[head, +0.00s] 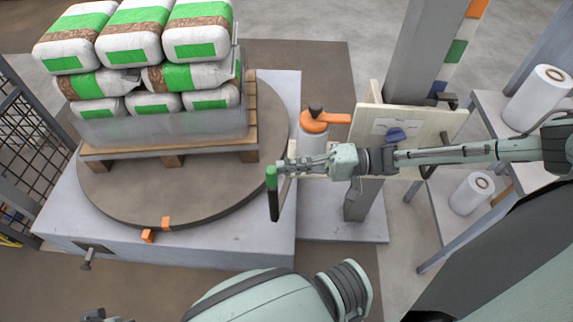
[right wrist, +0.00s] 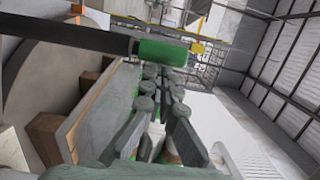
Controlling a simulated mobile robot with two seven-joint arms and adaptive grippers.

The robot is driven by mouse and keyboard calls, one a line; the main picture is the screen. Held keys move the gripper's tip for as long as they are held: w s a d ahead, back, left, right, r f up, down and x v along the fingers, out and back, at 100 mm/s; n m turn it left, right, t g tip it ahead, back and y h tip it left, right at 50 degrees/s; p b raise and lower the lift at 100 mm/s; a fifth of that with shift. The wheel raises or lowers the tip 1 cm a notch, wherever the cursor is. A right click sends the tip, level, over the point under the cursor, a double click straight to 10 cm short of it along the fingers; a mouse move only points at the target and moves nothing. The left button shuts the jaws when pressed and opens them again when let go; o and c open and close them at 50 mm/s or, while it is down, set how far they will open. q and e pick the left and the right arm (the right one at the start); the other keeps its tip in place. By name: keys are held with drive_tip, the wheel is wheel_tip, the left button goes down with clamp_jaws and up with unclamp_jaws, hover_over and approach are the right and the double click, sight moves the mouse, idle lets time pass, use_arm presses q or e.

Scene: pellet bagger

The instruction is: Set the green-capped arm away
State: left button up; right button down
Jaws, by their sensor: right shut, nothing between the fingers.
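The green-capped arm is a dark bar with a green cap (head: 271,178) on its upper end. It stands out beside the turntable's right edge in the head view. In the right wrist view the bar (right wrist: 70,32) comes in from the left, with its green cap (right wrist: 163,52) across the upper middle. My right gripper (head: 281,167) reaches in from the right. Its fingers are shut and empty, with their tips close beside the cap; I cannot tell whether they touch it. My left gripper does not show clearly; only pale green arm parts of mine are at the bottom.
A round turntable (head: 120,205) carries a wooden pallet (head: 172,150) stacked with green-and-white bags (head: 130,35). An orange-topped canister (head: 318,121) and a pale panel with a blue knob (head: 396,134) stand near my right forearm. White rolls (head: 538,98) sit on shelving at right.

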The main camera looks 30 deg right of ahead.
drive_tip(key=v, duration=0.7)
drive_tip(key=shift+s+d, duration=0.15)
drive_tip(key=shift+d, duration=0.05)
